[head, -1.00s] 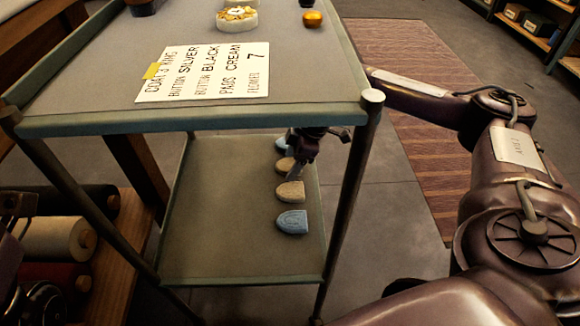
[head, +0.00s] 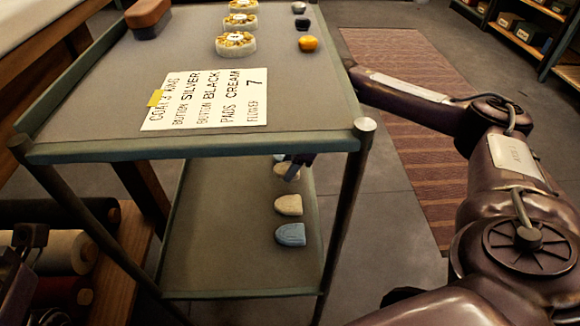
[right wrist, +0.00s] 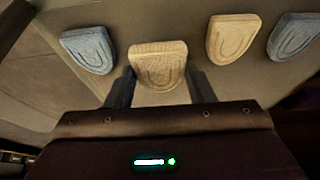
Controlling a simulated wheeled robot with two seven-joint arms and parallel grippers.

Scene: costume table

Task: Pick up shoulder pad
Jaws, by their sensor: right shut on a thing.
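Cream and blue shoulder pads lie in a row on the cart's lower shelf. My right gripper (head: 291,168), partly hidden below the upper shelf's edge, is at the second cream pad from the front. In the right wrist view its fingers (right wrist: 160,88) are shut on this cream pad (right wrist: 158,58), one on each side. The other cream pad (head: 288,205) lies in front of it, then a blue pad (head: 291,234) nearest. Another blue pad (right wrist: 88,48) lies on its other side. I cannot tell whether the held pad is clear of the shelf. My left gripper is not visible.
The cart's upper shelf (head: 100,100) overhangs the pads; a post (head: 348,215) stands to their right. On top are an order card (head: 205,98) reading "PADS CREAM", flower pieces (head: 236,43), buttons (head: 308,44) and a brown block (head: 148,18). The lower shelf's left half is clear.

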